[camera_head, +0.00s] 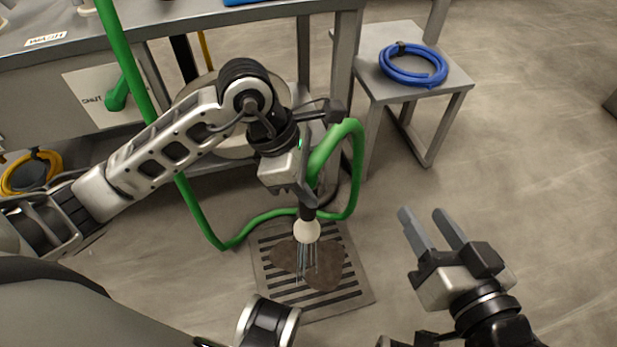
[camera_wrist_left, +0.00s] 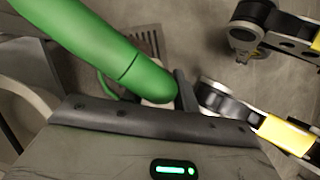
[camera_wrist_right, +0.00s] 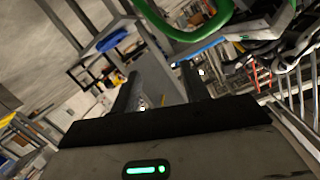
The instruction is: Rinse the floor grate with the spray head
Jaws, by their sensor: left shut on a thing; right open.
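The floor grate (camera_head: 325,303) is a grey slotted plate in the floor, with brown patches of dirt across its middle. The spray head (camera_head: 307,231) has a cream nozzle pointing down over the grate, and thin streams of water fall from it onto the dirt. A green hose (camera_head: 354,170) loops from the spray head. My left gripper (camera_head: 305,196) is shut on the spray head above the grate; in the left wrist view the green hose (camera_wrist_left: 95,45) covers much of the grasp. My right gripper (camera_head: 430,228) is open and empty, right of the grate.
A steel bench (camera_head: 180,30) stands at the back left, with a green valve handle (camera_head: 118,92) beside a SHUT label. A small grey table (camera_head: 450,82) holds a coiled blue hose (camera_head: 412,66). A yellow coil (camera_head: 30,172) is at the far left.

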